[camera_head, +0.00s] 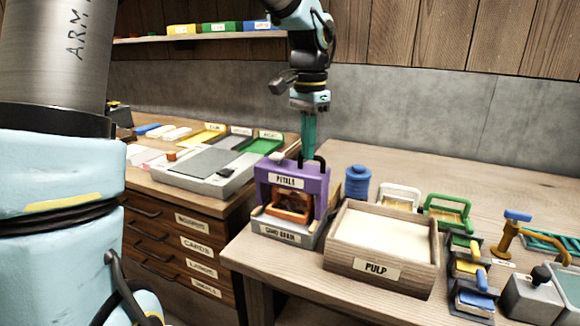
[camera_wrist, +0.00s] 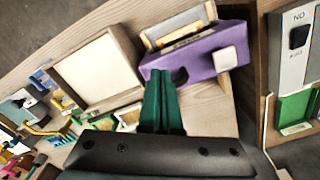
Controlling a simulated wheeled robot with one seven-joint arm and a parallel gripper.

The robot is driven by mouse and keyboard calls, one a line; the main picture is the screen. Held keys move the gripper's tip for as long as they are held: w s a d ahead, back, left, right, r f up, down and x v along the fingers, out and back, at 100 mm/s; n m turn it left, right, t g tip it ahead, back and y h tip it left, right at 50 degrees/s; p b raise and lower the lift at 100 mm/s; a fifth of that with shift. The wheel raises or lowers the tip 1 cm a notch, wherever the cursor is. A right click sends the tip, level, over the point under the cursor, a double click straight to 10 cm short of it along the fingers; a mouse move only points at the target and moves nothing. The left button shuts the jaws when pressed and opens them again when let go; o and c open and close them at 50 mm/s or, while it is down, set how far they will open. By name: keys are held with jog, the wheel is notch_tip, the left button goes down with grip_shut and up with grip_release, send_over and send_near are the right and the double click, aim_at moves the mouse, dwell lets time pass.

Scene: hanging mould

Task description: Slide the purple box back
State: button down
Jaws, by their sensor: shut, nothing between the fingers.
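The purple box (camera_head: 314,180), labelled PETALS, stands upright on the workbench, on or at a grey base (camera_head: 283,233) labelled CAMO GRADE or similar. An orange frame (camera_head: 289,206) sits in its front opening. In the wrist view the purple box (camera_wrist: 197,55) lies just beyond my fingertips, with a dark opening and a pale block on its face. My gripper (camera_head: 308,156) points down at the back of the box, its green fingers together and empty. In the wrist view my gripper (camera_wrist: 160,75) has its tips close to the box; I cannot tell whether they touch.
A wooden PULP tray (camera_head: 375,270) stands right of the box, with a blue spool (camera_head: 357,184) behind it. Coloured frames (camera_head: 446,214) and small tools fill the right side. A grey machine (camera_head: 213,165) stands left on the drawer cabinet (camera_head: 185,235). Bench behind the box looks free.

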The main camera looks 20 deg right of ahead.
aim_at(307, 175)
jog(key=shift+f+b, duration=0.9)
jog(key=shift+f, duration=1)
jog(key=shift+w+d, duration=0.1)
jog(key=w+d+r+p, duration=0.1)
jog(key=w+d+p, duration=0.8)
jog(key=w, duration=0.1)
jog(key=shift+w+d+p, duration=0.15)
jog(key=shift+d+p, duration=0.15)
jog(key=shift+p, duration=0.1)
dwell(0.8)
jog(key=shift+r, duration=0.15)
notch_tip(307, 175, up, 8)
jog(key=p, duration=0.6)
